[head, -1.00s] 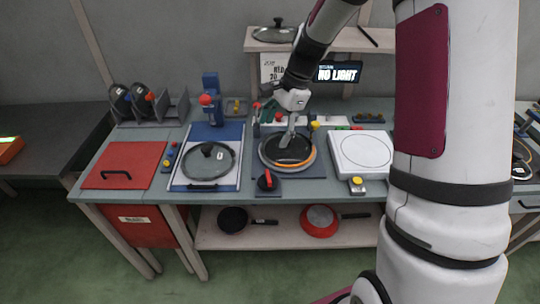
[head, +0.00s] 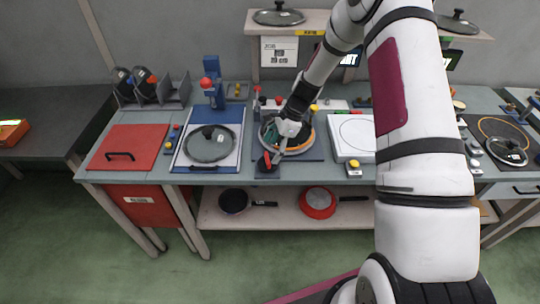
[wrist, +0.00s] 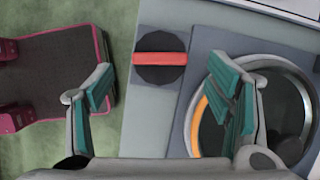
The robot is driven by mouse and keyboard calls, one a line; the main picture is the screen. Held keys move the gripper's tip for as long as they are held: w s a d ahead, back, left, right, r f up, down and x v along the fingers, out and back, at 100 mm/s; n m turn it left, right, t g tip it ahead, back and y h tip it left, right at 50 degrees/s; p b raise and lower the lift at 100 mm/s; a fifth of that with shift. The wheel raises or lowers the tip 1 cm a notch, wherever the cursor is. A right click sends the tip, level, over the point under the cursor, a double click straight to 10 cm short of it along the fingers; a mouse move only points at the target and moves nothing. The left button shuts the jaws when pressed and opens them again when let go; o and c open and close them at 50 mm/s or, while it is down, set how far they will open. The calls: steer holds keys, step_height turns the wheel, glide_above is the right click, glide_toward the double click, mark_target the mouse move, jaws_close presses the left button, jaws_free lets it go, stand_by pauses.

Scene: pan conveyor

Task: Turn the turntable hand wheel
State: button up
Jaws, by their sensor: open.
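The hand wheel (wrist: 160,75) is a black disc with a red bar across it, on a grey plate at the table's front. In the head view the hand wheel (head: 264,166) is partly hidden by my gripper (head: 275,156). The turntable (head: 307,136), a dark disc with an orange band, sits just behind it. It also shows at the right of the wrist view (wrist: 293,112), partly covered by a finger. My gripper (wrist: 163,78) is open and empty, its fingers to either side of the wheel in the picture. Contact with the wheel cannot be seen.
A lidded pan station (head: 179,158) and a red panel (head: 120,137) lie to the left. A white square unit (head: 338,127) stands right of the turntable. Pans (head: 233,201) rest on the lower shelf.

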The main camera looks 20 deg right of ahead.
mark_target(268, 157)
steer(key=shift+x, duration=1.95)
steer(key=shift+c, duration=0.5)
steer(key=c, duration=1.1)
